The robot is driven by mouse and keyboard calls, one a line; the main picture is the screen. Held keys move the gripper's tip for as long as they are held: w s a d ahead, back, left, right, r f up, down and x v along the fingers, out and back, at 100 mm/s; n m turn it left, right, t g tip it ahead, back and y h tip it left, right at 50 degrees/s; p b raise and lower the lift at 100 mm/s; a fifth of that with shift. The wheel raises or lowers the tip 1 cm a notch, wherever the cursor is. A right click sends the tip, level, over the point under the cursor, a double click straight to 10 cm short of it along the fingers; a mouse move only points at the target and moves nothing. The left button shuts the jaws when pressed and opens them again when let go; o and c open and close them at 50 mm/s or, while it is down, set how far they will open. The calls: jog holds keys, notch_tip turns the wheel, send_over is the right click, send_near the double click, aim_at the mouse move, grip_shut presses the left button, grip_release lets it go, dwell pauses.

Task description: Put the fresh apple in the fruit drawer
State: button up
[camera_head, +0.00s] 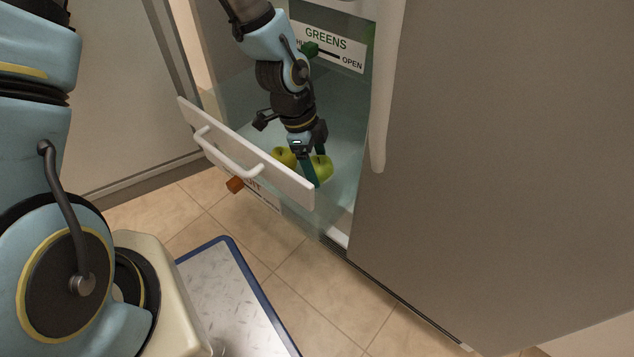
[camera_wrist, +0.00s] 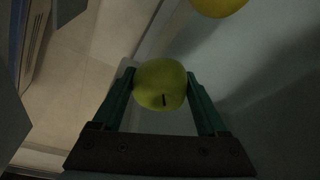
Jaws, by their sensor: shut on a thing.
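My gripper (camera_head: 312,168) is down inside the pulled-out fruit drawer (camera_head: 240,150), with its dark green fingers shut on a green apple (camera_head: 323,167). In the wrist view, this apple (camera_wrist: 159,84) sits between the two fingertips of my gripper (camera_wrist: 160,90), stem toward the camera. A second, yellower apple (camera_head: 284,156) lies in the drawer just left of the held one. It shows in part at the top of the wrist view (camera_wrist: 218,6). I cannot tell whether the held apple touches the drawer floor.
The drawer's white front has a bar handle (camera_head: 225,155). Above is a drawer labelled GREENS (camera_head: 330,44) with a green slider. A grey door (camera_head: 480,150) stands right. A blue-edged mat (camera_head: 235,295) lies on the tiled floor.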

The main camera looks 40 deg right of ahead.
jog(key=shift+f+b, duration=1.05)
jog(key=shift+f, duration=1.15)
jog(key=shift+f, duration=0.2)
jog(key=o, duration=1.6)
jog(key=shift+c, duration=0.2)
jog(key=shift+r, duration=0.1)
jog(key=p+v, duration=0.6)
jog(key=v, duration=0.6)
jog(key=shift+p, duration=0.3)
jog(key=shift+r, duration=0.15)
